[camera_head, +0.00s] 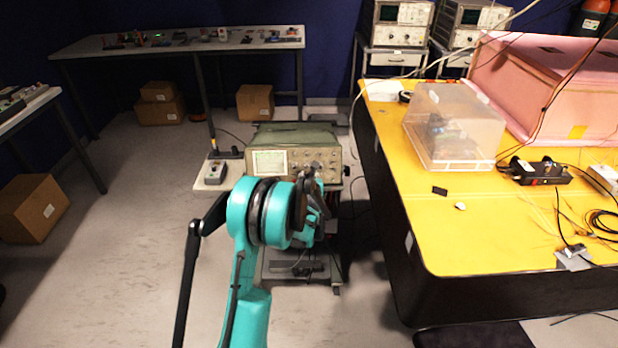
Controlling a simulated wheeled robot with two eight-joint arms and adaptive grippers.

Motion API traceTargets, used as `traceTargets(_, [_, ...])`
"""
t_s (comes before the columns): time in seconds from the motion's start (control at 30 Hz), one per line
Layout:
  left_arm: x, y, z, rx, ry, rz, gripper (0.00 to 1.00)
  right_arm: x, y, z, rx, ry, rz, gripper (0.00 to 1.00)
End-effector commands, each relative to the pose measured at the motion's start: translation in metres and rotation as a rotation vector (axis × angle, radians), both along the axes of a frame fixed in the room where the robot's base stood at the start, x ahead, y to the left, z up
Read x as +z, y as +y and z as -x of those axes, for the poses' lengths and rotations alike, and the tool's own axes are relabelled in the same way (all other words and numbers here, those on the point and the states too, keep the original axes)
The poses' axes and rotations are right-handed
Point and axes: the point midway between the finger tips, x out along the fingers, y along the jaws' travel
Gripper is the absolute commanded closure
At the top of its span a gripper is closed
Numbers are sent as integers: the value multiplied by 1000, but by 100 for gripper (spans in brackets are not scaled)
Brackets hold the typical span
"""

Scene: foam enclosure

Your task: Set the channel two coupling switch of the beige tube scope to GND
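The tube scope (293,154) stands upright on a small cart in the middle of the view, with a beige front and a greenish top. Its pale screen (269,162) is at the left of the front panel and small knobs are at the right. The channel two coupling switch is too small to make out and may be behind my gripper. My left gripper (313,187) is in front of the right lower part of the panel, mostly hidden by my teal wrist. I cannot tell whether it touches the panel or is open. My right gripper is out of view.
A yellow table (440,225) close on the right carries a clear plastic box (463,110) and a pink foam enclosure (550,75). A small grey device (215,172) sits left of the scope. Open floor lies to the left. Cardboard boxes (32,208) are farther off.

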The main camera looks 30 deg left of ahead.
Motion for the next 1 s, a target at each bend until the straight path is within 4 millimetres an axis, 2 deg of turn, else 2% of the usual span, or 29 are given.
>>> traceTargets(0.03, [0, 0, 0, 0, 0, 0, 78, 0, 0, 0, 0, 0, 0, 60])
traceTargets(0.1, [0, 0, 0, 0, 0, 0, 96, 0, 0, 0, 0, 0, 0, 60])
traceTargets(0.13, [0, 0, 0, 0, 0, 0, 100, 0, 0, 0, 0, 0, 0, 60])
traceTargets(0.67, [0, 0, 0, 0, 1, 1, 100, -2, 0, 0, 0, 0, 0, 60])
traceTargets(0.7, [0, 0, 0, 0, 1, 1, 87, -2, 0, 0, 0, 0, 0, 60])
traceTargets(0.77, [0, 0, 0, 0, 1, 1, 73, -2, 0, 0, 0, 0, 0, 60])
traceTargets(1.0, [0, 0, 0, 0, 0, 0, 73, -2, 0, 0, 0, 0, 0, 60])
